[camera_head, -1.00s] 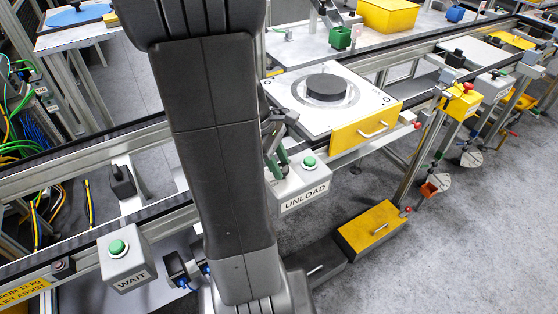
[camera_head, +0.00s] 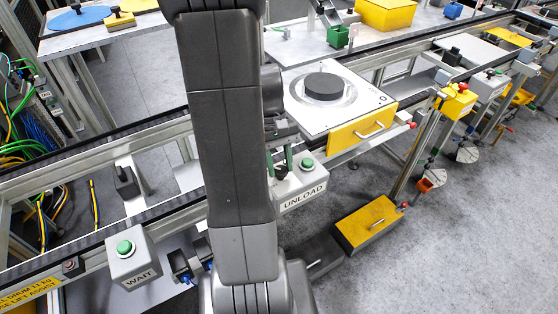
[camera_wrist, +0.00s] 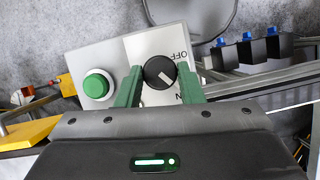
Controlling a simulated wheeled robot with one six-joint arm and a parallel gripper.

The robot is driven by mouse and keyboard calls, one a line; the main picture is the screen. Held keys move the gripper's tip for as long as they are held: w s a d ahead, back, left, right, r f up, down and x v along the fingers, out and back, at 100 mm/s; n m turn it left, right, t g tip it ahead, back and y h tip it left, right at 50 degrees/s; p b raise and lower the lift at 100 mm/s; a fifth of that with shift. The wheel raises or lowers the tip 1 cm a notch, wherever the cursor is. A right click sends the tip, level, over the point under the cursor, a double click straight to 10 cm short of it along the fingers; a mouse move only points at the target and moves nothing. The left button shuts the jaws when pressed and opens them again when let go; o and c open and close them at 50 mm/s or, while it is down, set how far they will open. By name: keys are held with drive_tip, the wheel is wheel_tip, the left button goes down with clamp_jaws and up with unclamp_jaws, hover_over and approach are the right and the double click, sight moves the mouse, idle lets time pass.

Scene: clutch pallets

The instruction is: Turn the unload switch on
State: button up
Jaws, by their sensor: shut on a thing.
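The UNLOAD box (camera_head: 304,198) is a grey box on the conveyor's front rail, with a green button (camera_head: 307,164). In the wrist view its black round switch knob (camera_wrist: 152,66) sits on a pale plate beside the green button (camera_wrist: 97,86). OFF is printed at the knob's upper right, and a partly hidden label ending in N at its lower right. The knob's white mark slants toward the lower right. My gripper (camera_wrist: 161,82) has its green fingers on either side of the knob, shut on it. In the head view my gripper (camera_head: 283,163) is at the box's left part.
A white pallet (camera_head: 311,116) with a black disc stands on the conveyor behind the box. The WAIT box (camera_head: 134,262) is on the rail at left. A yellow-topped box (camera_head: 367,222) is on the floor, with open floor to its right.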

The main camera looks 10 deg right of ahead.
drive_tip(key=shift+m, duration=0.5)
drive_tip(key=o, duration=1)
drive_tip(key=shift+c, duration=0.2)
drive_tip(key=shift+w+r, duration=0.1)
drive_tip(key=d+v, duration=0.1)
drive_tip(key=v, duration=1.2)
drive_tip(key=shift+a+r, duration=0.15)
drive_tip(key=shift+r, duration=0.25)
drive_tip(key=shift+f, duration=0.1)
